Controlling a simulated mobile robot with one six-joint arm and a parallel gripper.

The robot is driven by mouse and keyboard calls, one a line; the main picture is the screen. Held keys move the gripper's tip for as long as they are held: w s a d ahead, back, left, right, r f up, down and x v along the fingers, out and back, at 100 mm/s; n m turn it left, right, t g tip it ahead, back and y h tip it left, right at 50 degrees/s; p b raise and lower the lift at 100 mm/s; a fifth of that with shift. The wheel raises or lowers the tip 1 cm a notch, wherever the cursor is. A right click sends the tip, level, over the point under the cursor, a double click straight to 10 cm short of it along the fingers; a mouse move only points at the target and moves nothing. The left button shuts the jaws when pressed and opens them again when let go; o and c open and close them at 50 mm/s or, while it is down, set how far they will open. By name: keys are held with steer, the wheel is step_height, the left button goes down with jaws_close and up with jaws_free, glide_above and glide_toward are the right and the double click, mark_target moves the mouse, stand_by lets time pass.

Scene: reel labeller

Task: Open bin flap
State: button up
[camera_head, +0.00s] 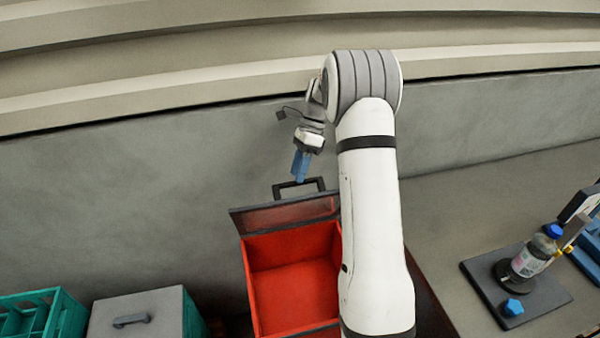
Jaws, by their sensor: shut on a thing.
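The red bin (295,285) stands low in the middle of the view, and I look down into its open, empty-looking inside. Its dark flap (285,215) is raised along the bin's far edge. A black loop handle (319,184) stands up from the flap. My gripper (300,179), with blue fingers pointing down, is shut on the handle's top bar. My white arm hides the bin's right side.
A grey-lidded box (150,312) and a teal crate (45,315) stand to the left. On the right, a bottle (533,256) leans on a dark fixture plate (515,284) on the grey worktop (460,220). A grey wall rises behind the bin.

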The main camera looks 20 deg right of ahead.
steer(key=b+v, duration=0.1)
steer(key=v, duration=0.6)
steer(key=shift+s+d, duration=0.15)
steer(key=shift+d, duration=0.05)
steer(key=shift+c, duration=0.2)
